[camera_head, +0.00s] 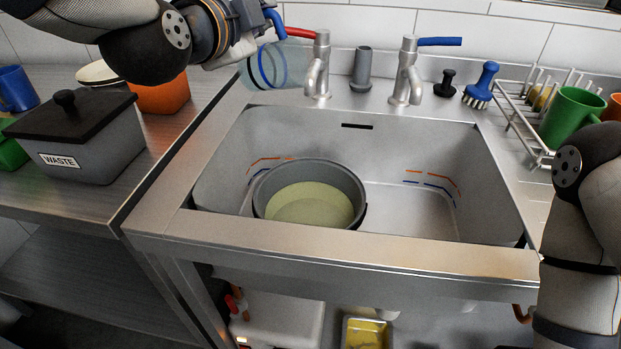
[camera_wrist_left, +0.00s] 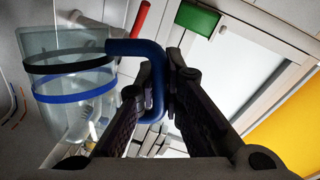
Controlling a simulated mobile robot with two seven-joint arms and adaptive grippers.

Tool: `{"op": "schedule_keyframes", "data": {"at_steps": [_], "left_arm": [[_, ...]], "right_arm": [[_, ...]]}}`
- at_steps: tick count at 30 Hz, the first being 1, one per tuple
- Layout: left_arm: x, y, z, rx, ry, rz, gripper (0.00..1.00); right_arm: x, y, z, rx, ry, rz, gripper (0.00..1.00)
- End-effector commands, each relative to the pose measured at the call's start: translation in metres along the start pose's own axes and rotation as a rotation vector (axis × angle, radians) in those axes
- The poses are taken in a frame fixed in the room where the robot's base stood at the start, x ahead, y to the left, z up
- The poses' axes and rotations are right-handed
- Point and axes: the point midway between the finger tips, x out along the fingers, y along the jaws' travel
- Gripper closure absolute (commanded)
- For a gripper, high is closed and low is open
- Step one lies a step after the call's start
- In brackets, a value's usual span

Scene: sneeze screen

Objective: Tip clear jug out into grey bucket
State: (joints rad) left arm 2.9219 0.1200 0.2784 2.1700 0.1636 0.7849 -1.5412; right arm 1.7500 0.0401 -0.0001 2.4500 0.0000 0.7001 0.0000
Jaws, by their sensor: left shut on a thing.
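The clear jug (camera_head: 282,68) has a blue handle and bands around its body. I see no liquid in the jug for certain. The grey bucket (camera_head: 352,182) stands upright in the sink, lower in the picture, with pale yellow-green liquid (camera_head: 310,205) in it. My right gripper is out of view.
The sink (camera_head: 415,165) has two taps (camera_head: 318,65) behind it, one red-levered and one blue-levered. A grey waste box (camera_head: 85,150) stands on the left counter. A rack with a green mug (camera_head: 572,115) is at right, near my right arm.

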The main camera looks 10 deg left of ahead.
Motion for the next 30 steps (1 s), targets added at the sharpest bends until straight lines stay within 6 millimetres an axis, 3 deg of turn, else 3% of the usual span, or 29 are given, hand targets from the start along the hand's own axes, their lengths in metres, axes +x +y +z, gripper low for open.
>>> {"op": "schedule_keyframes", "data": {"at_steps": [4, 13, 18, 26, 30], "left_arm": [[0.004, 0.008, 0.020, -0.161, 0.012, 0.026, 1.00], [0.004, 0.009, 0.024, -0.212, 0.019, 0.032, 1.00], [0.007, 0.013, 0.041, -0.429, 0.041, 0.065, 1.00], [0.008, 0.013, 0.043, -0.478, 0.047, 0.072, 1.00], [0.008, 0.007, 0.050, -0.698, 0.068, 0.105, 1.00]], "right_arm": [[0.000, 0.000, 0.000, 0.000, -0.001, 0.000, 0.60], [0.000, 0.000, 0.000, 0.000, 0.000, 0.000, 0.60], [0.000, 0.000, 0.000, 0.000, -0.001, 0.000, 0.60], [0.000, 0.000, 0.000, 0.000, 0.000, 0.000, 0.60], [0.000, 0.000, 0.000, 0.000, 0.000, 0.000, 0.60]]}}
